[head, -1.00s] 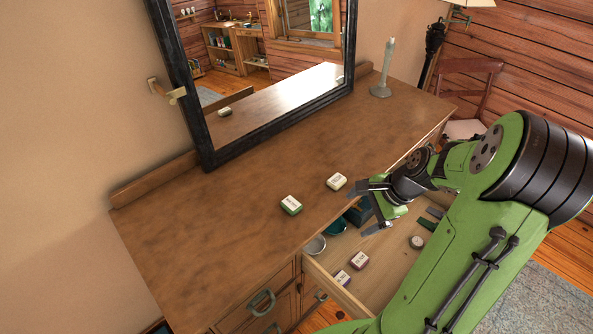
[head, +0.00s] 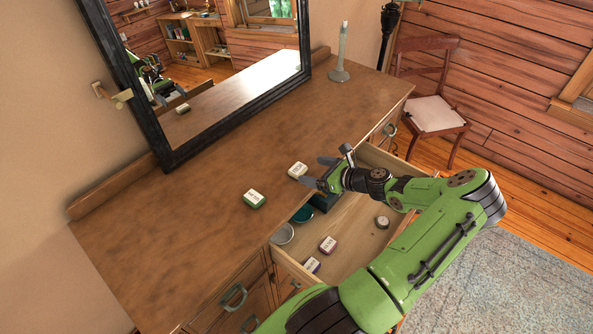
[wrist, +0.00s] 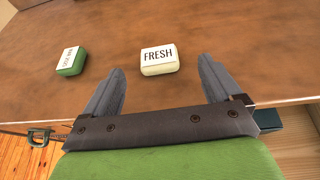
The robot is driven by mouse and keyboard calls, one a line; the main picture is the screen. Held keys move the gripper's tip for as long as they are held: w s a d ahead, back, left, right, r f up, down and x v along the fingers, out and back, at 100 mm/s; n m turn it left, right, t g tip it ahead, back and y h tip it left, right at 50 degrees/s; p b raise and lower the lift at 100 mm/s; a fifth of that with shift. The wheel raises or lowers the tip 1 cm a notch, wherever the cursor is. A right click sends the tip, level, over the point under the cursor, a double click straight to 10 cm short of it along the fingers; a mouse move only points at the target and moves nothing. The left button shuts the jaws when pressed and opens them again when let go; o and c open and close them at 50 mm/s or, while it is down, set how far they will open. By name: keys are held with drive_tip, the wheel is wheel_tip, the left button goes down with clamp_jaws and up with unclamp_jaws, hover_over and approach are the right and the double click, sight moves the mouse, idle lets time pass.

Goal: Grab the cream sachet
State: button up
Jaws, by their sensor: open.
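The cream sachet (head: 298,169) lies flat on the dresser top near its front edge. In the wrist view the cream sachet (wrist: 159,60) shows a white label reading "FRESH". It lies just beyond the fingertips, roughly between their lines and apart from them. My gripper (head: 315,171) is open and empty, reaching over the dresser's front edge from the right. In the wrist view my gripper (wrist: 160,76) has its two grey fingers spread wide, pointing toward the sachet.
A green sachet (head: 254,199) lies to the left of the cream one on the dresser top (head: 190,220). The open drawer (head: 350,235) below holds purple-sided sachets (head: 328,244), a round tin (head: 382,222) and bowls (head: 283,234). A mirror (head: 220,75) and candlestick (head: 341,60) stand behind.

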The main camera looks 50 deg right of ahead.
sight(297, 167)
drive_tip(key=x, duration=0.6)
drive_tip(key=shift+w+a+f, duration=0.15)
drive_tip(key=shift+w+f, duration=0.05)
drive_tip(key=shift+w, duration=0.05)
drive_tip(key=shift+s, duration=0.15)
drive_tip(key=shift+c, duration=0.3)
drive_tip(key=c, duration=1)
